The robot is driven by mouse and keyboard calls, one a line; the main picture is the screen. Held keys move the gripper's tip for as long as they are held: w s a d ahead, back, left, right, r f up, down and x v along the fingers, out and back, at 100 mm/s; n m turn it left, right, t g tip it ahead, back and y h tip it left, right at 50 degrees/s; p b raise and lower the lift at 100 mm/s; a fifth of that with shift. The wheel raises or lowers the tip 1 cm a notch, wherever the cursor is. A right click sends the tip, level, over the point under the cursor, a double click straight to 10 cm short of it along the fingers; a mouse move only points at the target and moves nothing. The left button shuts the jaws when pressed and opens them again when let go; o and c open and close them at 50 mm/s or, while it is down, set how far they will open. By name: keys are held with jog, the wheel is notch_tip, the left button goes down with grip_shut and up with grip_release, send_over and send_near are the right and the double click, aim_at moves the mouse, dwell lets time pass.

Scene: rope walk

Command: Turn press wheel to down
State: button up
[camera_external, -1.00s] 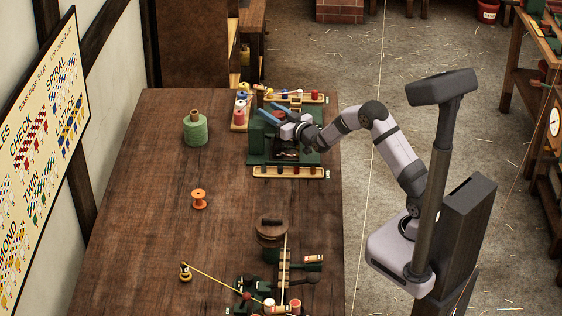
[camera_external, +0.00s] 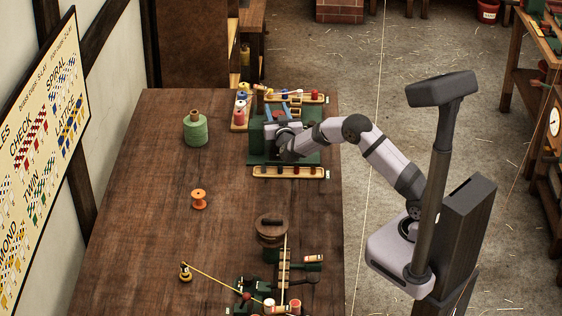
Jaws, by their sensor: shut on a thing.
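The green press (camera_external: 256,140) stands at the back right of the wooden table. My gripper (camera_external: 281,116) is at the top of the press and covers part of it. Its blue fingers are shut on a part of the press, where the wheel would be. The wheel itself is mostly hidden behind my gripper, so its exact position cannot be told.
A tray of coloured spools (camera_external: 240,112) stands left of the press. A wooden rack (camera_external: 289,172) lies in front of it. A rope device (camera_external: 283,275) is at the front. The left-middle table is clear.

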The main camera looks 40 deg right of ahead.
jog(key=m+g+h, duration=0.3)
jog(key=h, duration=0.1)
jog(key=shift+s+d+m+g+p, duration=0.3)
jog(key=shift+s+d, duration=0.1)
jog(key=shift+s+d+m+g+h, duration=0.2)
jog(key=shift+m+g+h, duration=0.6)
jog(key=shift+g, duration=0.2)
jog(key=shift+s+d+m+g+h+b, duration=0.1)
jog(key=shift+m+g+h+b, duration=0.2)
jog(key=shift+g+b, duration=0.1)
jog(key=o, duration=1.1)
jog(key=shift+c, duration=0.2)
jog(key=shift+b+v, duration=0.7)
jog(key=shift+v, duration=2.95)
jog(key=shift+r, duration=0.1)
